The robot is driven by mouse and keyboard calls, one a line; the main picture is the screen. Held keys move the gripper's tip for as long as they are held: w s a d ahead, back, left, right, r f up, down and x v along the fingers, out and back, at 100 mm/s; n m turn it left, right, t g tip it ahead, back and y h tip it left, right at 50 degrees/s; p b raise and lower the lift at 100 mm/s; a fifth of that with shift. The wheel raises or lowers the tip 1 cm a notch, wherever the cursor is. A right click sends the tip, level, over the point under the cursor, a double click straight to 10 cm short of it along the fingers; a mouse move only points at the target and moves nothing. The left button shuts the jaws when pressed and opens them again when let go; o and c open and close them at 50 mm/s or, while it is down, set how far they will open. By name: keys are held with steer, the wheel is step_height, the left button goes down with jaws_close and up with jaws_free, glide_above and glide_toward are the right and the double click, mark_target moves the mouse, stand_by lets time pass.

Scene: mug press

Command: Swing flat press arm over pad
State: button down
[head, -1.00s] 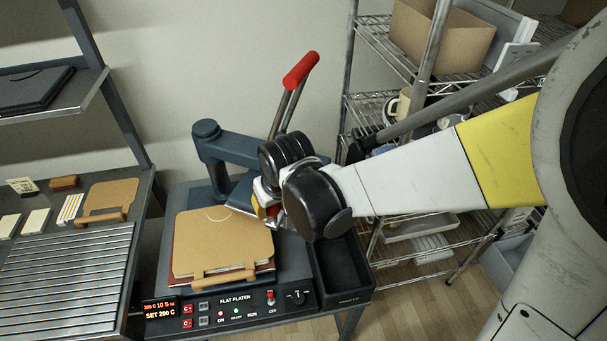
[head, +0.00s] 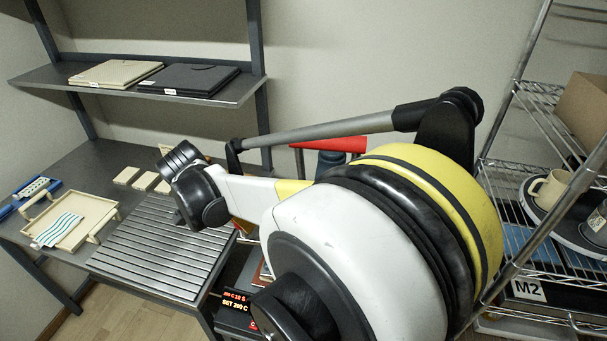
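The flat press is mostly hidden behind my arm in the head view. Its red handle grip (head: 328,145) shows above my arm, and a dark blue part of the press (head: 330,163) shows just below the grip. Its control panel (head: 237,303) shows at the lower middle with red lit digits and "SET 200 C". The pad and most of the press arm are hidden, so I cannot tell how they line up. The wrist end of my arm is over the slatted rack, left of the press. My gripper's fingers are hidden behind the wrist.
A slatted metal rack (head: 160,250) lies on the bench left of the press. A cream tray (head: 75,218) with a striped cloth is further left. A shelf (head: 40,77) with flat folders is above. A wire rack with a mug (head: 549,188) stands at right.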

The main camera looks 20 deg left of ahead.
steer(key=shift+m+h, duration=0.3)
steer(key=shift+m, duration=0.5)
steer(key=a, duration=0.1)
steer(key=w+a, duration=0.2)
steer(key=a, duration=0.1)
steer(key=shift+w+r, duration=0.1)
steer(key=shift+r, duration=0.05)
steer(key=shift+w, duration=0.1)
steer(key=c, duration=1.1)
jaws_free()
steer(key=shift+a, duration=0.1)
steer(key=shift+o, duration=0.9)
steer(key=shift+w, duration=0.2)
steer(key=shift+s, duration=0.1)
steer(key=shift+s, duration=0.1)
steer(key=v, duration=1.2)
steer(key=shift+w, duration=0.25)
